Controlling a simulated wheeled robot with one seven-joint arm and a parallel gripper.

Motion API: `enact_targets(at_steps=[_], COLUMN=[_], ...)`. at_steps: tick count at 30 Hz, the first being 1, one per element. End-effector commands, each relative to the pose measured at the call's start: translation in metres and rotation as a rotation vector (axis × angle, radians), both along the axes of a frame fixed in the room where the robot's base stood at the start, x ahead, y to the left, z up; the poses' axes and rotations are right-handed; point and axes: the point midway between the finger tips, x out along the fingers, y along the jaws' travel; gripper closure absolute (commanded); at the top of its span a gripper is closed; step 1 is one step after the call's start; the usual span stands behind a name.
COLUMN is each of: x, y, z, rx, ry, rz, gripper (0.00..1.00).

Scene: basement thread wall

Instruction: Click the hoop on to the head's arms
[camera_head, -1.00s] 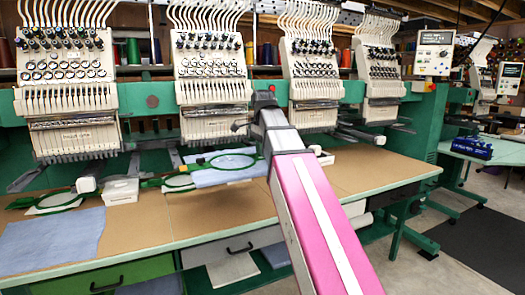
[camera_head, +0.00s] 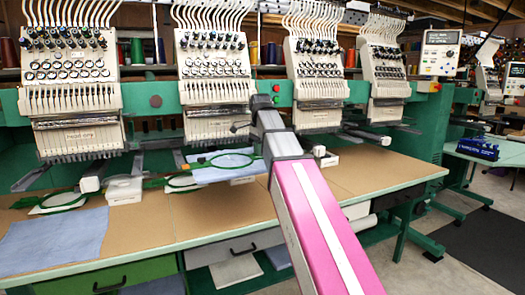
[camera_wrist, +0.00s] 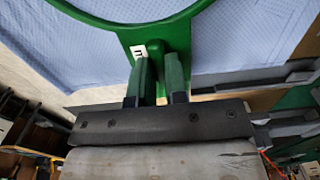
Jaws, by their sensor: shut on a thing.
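My gripper (camera_wrist: 157,72) is shut on the tab of a green hoop (camera_wrist: 92,18), beside a small white label. The hoop carries light blue cloth (camera_wrist: 95,55). In the head view this hoop (camera_head: 234,168) is held about level above the table, in front of the second head (camera_head: 215,75) from the left. My arm hides the fingers there. The head's arms lie low behind the hoop and are partly hidden. I cannot tell whether the hoop touches them.
A blue cloth (camera_head: 52,240) lies front left. A white box (camera_head: 124,189) stands between. Further heads hang at either side.

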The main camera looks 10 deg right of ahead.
Motion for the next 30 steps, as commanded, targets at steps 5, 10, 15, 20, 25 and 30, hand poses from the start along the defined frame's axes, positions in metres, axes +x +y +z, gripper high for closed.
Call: enact_targets(at_steps=[5,10,15,20,25,30], x=[0.017,0.031,0.044,0.051,0.049,0.049], y=[0.005,0.009,0.013,0.015,0.015,0.014], z=[-0.001,-0.003,-0.005,-0.007,-0.011,-0.011], rx=[0.001,0.001,0.001,0.001,0.001,0.0], ry=[0.0,0.0,0.0,0.0,0.0,0.0], rz=[0.001,0.001,0.001,0.001,0.001,0.001], gripper=[1.0,1.0,1.0,1.0,1.0,1.0])
